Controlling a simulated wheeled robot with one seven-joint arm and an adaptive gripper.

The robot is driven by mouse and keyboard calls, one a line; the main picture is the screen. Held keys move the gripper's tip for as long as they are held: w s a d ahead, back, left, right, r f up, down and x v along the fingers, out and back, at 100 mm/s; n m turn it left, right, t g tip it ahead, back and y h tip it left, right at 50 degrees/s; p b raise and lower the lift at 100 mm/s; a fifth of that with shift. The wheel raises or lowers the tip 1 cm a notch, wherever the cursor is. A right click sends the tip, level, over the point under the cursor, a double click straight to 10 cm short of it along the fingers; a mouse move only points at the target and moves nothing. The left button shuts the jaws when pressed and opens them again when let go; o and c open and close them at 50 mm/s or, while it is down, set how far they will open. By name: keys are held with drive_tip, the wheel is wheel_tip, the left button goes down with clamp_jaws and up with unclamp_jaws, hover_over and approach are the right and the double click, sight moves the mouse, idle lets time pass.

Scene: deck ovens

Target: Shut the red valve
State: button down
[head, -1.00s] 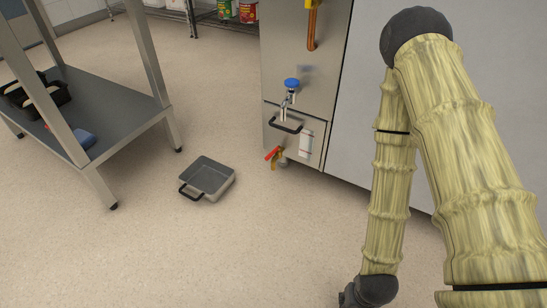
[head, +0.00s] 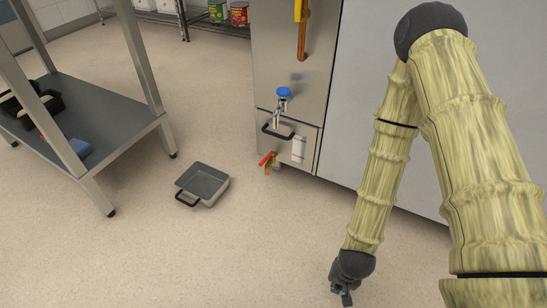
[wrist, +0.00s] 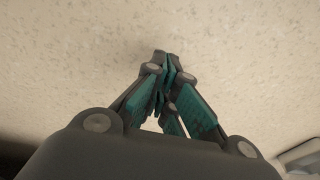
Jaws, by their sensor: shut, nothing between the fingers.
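The red valve (head: 266,159) is a small red lever on a brass fitting, low on the steel oven front in the head view. The red lever slants, with its upper end to the right. My gripper (head: 345,297) is at the bottom of the head view, pointing down over the bare floor, in front of and to the right of the valve, well apart from it. In the wrist view my gripper (wrist: 164,75) has its fingers together with nothing between them. The valve is not visible in the wrist view.
Above the valve are a blue-knobbed tap (head: 282,94) and a black handle (head: 278,132) on a panel. A grey pan (head: 209,187) sits on the floor to the valve's left. A steel table (head: 95,140) stands further left. The floor between gripper and valve is clear.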

sight(266, 159)
drive_tip(key=w+a+r+m+y+p, duration=0.1)
drive_tip(key=w+a+r+m+p, duration=0.2)
drive_tip(key=w+r+m, duration=0.3)
drive_tip(key=w+a+r+m+t+y+p, duration=0.1)
drive_tip(key=w+a+r+m+p, duration=0.3)
drive_tip(key=w+r, duration=0.6)
drive_tip(key=w+a+r+m+y+p, duration=0.2)
drive_tip(key=w+a+r+m+p, duration=0.2)
drive_tip(key=w+m, duration=0.5)
drive_tip(key=w+r+p, duration=0.2)
drive_tip(key=w+r, duration=0.1)
drive_tip(key=w, duration=0.2)
drive_tip(key=shift+r+m+t+y, duration=0.3)
drive_tip(key=shift+r+m+t, duration=0.1)
drive_tip(key=w+a+f+b, duration=0.4)
drive_tip(key=a+f+b, duration=0.2)
drive_tip(key=f, duration=0.2)
drive_tip(key=shift+w+a+f, duration=0.15)
drive_tip(key=shift+w+a, duration=0.25)
